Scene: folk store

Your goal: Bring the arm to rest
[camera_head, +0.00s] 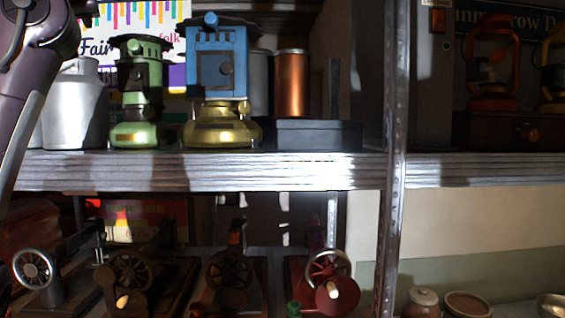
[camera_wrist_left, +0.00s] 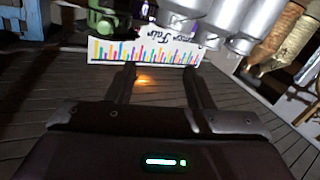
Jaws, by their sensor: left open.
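My left gripper (camera_wrist_left: 160,85) shows in the left wrist view. Its two dark fingers are apart, with nothing between them. They point across a grey slatted surface toward a white banner (camera_wrist_left: 150,51) with coloured stripes. Whether the fingertips touch the banner I cannot tell. In the head view part of my left arm (camera_head: 30,85) comes in at the left edge, in front of the shelf. The gripper itself is outside the head view there. My right gripper is in neither view.
The upper shelf (camera_head: 200,172) holds silver cans (camera_head: 75,105), a green lantern (camera_head: 138,95), a blue and gold lantern (camera_head: 218,70), a copper canister (camera_head: 292,85) and a dark box (camera_head: 318,135). A metal post (camera_head: 392,220) stands right of them. Old sewing machines (camera_head: 230,272) stand below.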

